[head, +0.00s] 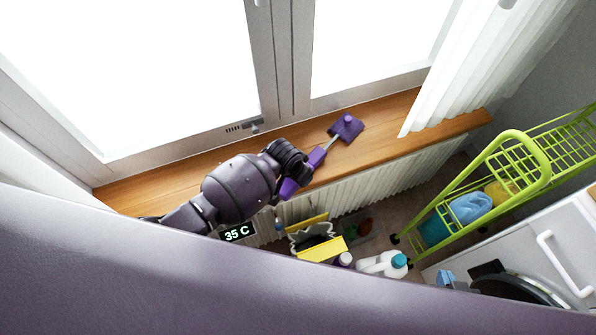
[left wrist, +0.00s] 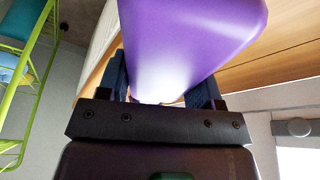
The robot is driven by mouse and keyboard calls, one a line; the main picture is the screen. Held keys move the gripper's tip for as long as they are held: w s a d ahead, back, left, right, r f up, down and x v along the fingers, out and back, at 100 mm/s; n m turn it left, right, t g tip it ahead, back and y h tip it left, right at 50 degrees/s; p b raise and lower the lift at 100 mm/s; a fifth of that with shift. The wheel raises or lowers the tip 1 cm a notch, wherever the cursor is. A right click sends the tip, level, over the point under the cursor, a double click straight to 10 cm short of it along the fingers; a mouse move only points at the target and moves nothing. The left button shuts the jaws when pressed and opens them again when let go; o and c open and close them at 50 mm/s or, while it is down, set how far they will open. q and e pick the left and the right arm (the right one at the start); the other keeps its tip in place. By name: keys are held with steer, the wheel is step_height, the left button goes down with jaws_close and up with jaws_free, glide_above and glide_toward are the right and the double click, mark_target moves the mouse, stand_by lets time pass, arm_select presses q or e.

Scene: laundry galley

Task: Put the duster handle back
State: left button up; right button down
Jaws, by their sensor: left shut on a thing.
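In the left wrist view my left gripper (left wrist: 163,90) is shut on a smooth purple block-like piece (left wrist: 190,35), likely the duster handle; it fills much of that view. In the head view a dark jointed arm reaches in from the left. Its gripper (head: 289,163) is over the window sill's front edge, with a purple piece (head: 289,188) beside its fingers. Just beyond it, a purple part (head: 317,157) joins a thin grey rod leading to a purple square block with a round knob (head: 347,126) on the sill. I cannot tell whether these parts are joined to the held piece. My right gripper's jaws cannot be made out.
The wooden sill (head: 400,116) is clear on both sides. A ribbed radiator (head: 360,185) is below it. Low down are a yellow box (head: 322,249) and a white bottle with a teal cap (head: 380,263). A green wire rack (head: 500,165) and a white appliance (head: 535,245) are at right.

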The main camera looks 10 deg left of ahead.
arm_select(q)
steer(key=o, duration=0.9)
arm_select(e)
steer(key=shift+d, duration=0.15)
arm_select(q)
steer(key=shift+r+p, duration=0.35)
steer(key=shift+r, duration=0.15)
steer(key=shift+r+p, duration=1.95)
steer(key=shift+r, duration=0.55)
arm_select(e)
step_height(320, 180, up, 7)
steer(key=w+t, duration=0.1)
steer(key=w, duration=0.1)
steer(key=shift+w+r, duration=0.15)
steer(key=shift+w, duration=0.05)
arm_select(q)
steer(key=shift+f, duration=0.1)
